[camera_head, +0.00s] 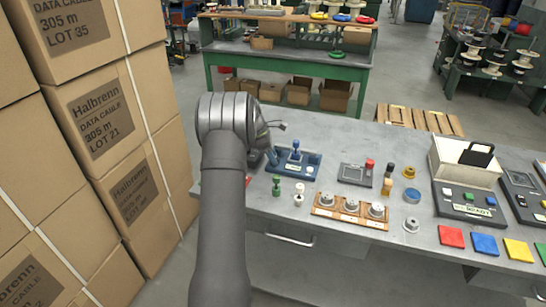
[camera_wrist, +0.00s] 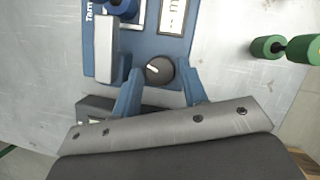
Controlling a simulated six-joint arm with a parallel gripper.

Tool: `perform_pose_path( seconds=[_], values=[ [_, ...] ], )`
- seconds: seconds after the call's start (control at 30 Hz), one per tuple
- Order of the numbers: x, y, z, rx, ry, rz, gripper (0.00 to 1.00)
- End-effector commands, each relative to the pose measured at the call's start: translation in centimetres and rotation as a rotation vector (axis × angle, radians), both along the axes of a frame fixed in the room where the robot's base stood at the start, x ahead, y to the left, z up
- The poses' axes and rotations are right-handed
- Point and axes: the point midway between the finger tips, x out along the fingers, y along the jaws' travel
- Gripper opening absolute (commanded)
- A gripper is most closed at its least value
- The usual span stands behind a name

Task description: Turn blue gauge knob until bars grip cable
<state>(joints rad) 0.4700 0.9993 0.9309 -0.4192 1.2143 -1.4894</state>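The blue gauge (camera_head: 304,172) sits on the grey bench; in the wrist view its blue body (camera_wrist: 145,45) carries a round dark knob (camera_wrist: 159,70) with a white pointer mark. A pale grey bar (camera_wrist: 104,48) stands beside the knob, and a display (camera_wrist: 172,16) lies above it. My gripper (camera_wrist: 160,68) is open, with one blue finger on each side of the knob; I cannot tell whether either finger touches it. In the head view my gripper (camera_head: 271,157) is at the gauge's left end. I cannot make out a cable between bars.
A green-handled tool (camera_head: 277,186) and a white one (camera_head: 299,194) stand near the gauge. A wooden tray with several metal knobs (camera_head: 350,209) and a grey box (camera_head: 357,174) lie right. Stacked cartons (camera_head: 95,120) rise close on the left.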

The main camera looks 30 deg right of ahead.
Motion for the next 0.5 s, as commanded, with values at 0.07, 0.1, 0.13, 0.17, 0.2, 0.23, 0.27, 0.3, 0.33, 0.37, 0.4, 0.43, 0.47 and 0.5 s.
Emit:
perform_pose_path(
  seconds=[0.07, 0.1, 0.13, 0.17, 0.2, 0.23, 0.27, 0.3, 0.33, 0.37, 0.4, 0.43, 0.47, 0.5],
  values=[
    [-0.1, -0.16, -0.43, 0.0, 0.001, 0.0, 0.39],
    [-0.12, -0.2, -0.53, 0.0, 0.001, 0.0, 0.39],
    [-0.12, -0.21, -0.57, 0.0, 0.001, 0.0, 0.39],
    [-0.12, -0.23, -0.6, 0.0, 0.001, 0.0, 0.39],
    [-0.12, -0.23, -0.61, 0.0, 0.0, 0.0, 0.39],
    [-0.12, -0.23, -0.6, 0.0, 0.0, 0.0, 0.39],
    [-0.11, -0.23, -0.6, 0.0, 0.0, 0.0, 0.39],
    [-0.11, -0.23, -0.59, 0.0, 0.0, 0.0, 0.39],
    [-0.11, -0.23, -0.58, 0.0, 0.0, 0.0, 0.39],
    [-0.1, -0.22, -0.58, 0.0, 0.0, 0.0, 0.39],
    [-0.1, -0.21, -0.57, 0.0, 0.0, 0.0, 0.32],
    [-0.1, -0.22, -0.56, 0.0, 0.0, 0.0, 0.26],
    [-0.1, -0.21, -0.56, 0.0, 0.0, 0.0, 0.2],
    [-0.09, -0.21, -0.55, 0.0, 0.0, 0.0, 0.12]
  ],
)
